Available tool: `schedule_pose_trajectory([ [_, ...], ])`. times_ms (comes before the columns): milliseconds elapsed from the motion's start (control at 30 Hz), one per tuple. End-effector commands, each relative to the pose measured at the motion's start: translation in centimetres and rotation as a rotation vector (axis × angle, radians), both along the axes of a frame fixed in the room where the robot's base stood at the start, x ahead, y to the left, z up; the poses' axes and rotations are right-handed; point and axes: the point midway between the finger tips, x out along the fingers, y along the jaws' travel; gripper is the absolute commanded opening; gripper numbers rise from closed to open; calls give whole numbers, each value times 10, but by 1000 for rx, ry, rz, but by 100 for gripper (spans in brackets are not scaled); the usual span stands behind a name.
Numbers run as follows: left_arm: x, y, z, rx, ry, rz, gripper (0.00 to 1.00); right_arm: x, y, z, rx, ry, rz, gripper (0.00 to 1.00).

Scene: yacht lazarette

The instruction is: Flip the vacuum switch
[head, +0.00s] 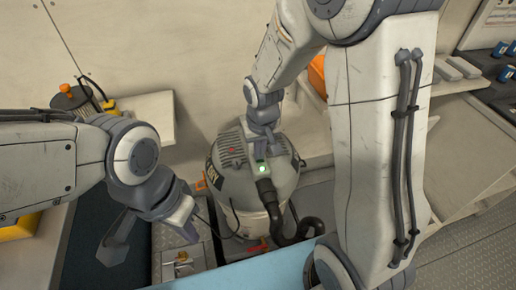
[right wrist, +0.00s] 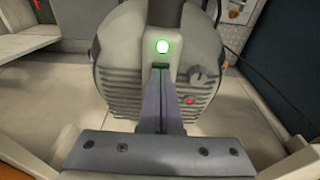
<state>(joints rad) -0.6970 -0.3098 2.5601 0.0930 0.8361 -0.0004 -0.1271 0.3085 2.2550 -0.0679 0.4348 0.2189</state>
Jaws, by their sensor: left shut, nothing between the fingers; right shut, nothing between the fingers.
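The grey vacuum (head: 235,185) stands upright in the middle of the head view. Its ribbed grey lid also fills the right wrist view (right wrist: 120,70). A round light (right wrist: 162,46) on the lid glows green; it also shows in the head view (head: 262,169). My left gripper (head: 190,232) is shut and empty, left of the vacuum.
A dark hose (head: 272,205) runs from the vacuum's front down to the right. A blue surface (head: 245,275) lies in front. A metal tray with small parts (head: 180,264) is at lower left. A pale shelf (head: 145,110) and an orange-capped item (head: 68,95) are behind, left.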

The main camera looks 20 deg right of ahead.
Motion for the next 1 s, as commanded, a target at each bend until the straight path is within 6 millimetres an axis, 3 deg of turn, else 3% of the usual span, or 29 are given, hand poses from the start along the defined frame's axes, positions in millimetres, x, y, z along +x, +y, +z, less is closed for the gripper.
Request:
schedule_pose_trajectory([
  [467,0,0,8,0,0,0,0,-1,0,8,0,-1,1,0],
  [733,0,0,50,0,0,0,0,1,2,51,1,-1,3,0],
  [800,0,0,42,-1,-1,0,0,5,2,62,1,-9,3,0],
  [1000,0,0,42,0,0,0,0,8,1,106,2,-7,1,0],
])
